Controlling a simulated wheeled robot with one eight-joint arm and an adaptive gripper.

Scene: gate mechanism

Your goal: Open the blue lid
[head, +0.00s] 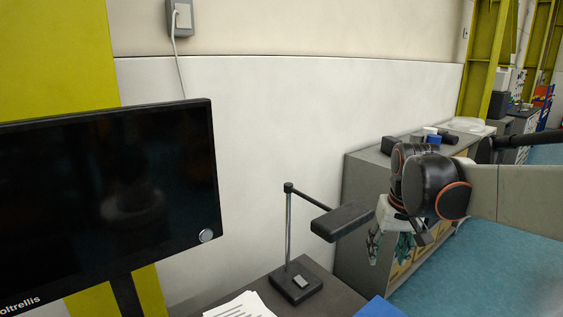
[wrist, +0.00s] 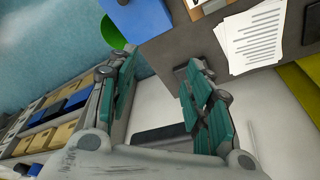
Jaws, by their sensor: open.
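A blue surface (head: 380,307) shows at the bottom edge of the head view, at the desk's corner, mostly cut off. A blue box-like thing (wrist: 140,18) shows at the top of the wrist view, beside the grey desk. I cannot tell whether its top is a separate lid or whether it is shut. My gripper (head: 388,252) hangs to the right of the desk lamp, above and behind the blue surface in the head view. In the wrist view my gripper (wrist: 158,72) has its two green-padded fingers apart with nothing between them. It is not touching the blue thing.
A desk lamp (head: 340,220) stands on the grey desk (head: 335,292), its head close to my gripper. Papers (head: 240,306) lie on the desk. A large black monitor (head: 105,190) fills the left. A grey cabinet (head: 362,190) stands behind my arm. A green round thing (wrist: 108,32) adjoins the blue box.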

